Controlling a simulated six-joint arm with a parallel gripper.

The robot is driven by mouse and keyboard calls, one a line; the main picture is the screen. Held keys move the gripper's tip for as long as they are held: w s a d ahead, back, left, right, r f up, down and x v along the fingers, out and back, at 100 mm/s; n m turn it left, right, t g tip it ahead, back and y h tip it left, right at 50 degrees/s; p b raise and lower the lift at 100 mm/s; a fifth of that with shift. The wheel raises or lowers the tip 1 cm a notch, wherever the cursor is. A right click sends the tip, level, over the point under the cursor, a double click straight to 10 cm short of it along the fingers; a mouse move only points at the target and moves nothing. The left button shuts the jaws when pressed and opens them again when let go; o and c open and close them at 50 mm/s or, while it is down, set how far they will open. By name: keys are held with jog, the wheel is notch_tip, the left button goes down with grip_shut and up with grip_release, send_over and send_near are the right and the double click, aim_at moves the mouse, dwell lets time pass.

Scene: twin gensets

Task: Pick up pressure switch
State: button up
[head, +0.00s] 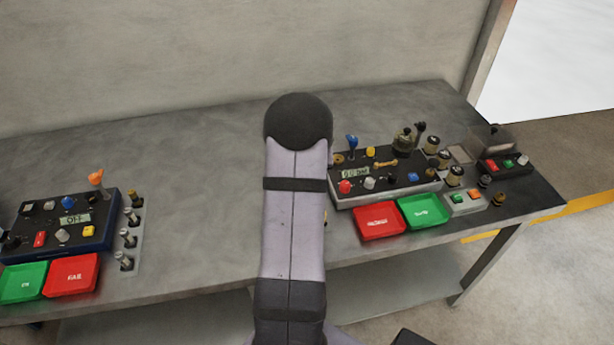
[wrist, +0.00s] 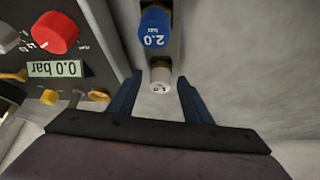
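In the wrist view, a cylindrical part with a blue cap marked 2.0 bar (wrist: 154,28) stands on a narrow grey strip (wrist: 177,44). A smaller-looking white-capped part (wrist: 160,82) with a partly legible number is nearer on the same line. These look like pressure switches; which one is meant I cannot tell. My gripper (wrist: 159,76) is open, its two dark blue fingers on either side of the white-capped part, with visible gaps. Whether the fingers are level with it I cannot tell. In the head view my arm hides the gripper and these parts.
Beside the gripper is a dark panel with a 0.0 bar display (wrist: 54,69) and a red knob (wrist: 55,33). In the head view, a red tray (head: 379,222) and a green tray (head: 423,211) lie before the right console (head: 388,186). A second console (head: 62,221) stands left.

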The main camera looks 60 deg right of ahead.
grip_shut()
jog(key=shift+r, duration=0.1)
notch_tip(320, 180, up, 10)
jog(key=shift+f+b, duration=0.1)
jog(key=shift+b, duration=1.1)
jog(key=shift+d, duration=0.15)
jog(key=s+d+m+g+p, duration=0.1)
jog(key=d+m+p, duration=0.1)
jog(key=m, duration=0.1)
jog(key=s+d+m+g+p, duration=0.1)
jog(key=d+m+g+p, duration=0.1)
jog(key=d+m, duration=0.1)
jog(key=s+d+m+g+p, duration=0.2)
jog(key=d+m, duration=0.1)
jog(key=m, duration=0.1)
jog(key=shift+s+f+h+p, duration=0.1)
jog(key=shift+f+h+p, duration=0.05)
jog(key=shift+h+p, duration=0.2)
jog(key=shift+s+d+m+g, duration=0.55)
jog(key=shift+d+m, duration=0.1)
jog(key=shift+m, duration=0.35)
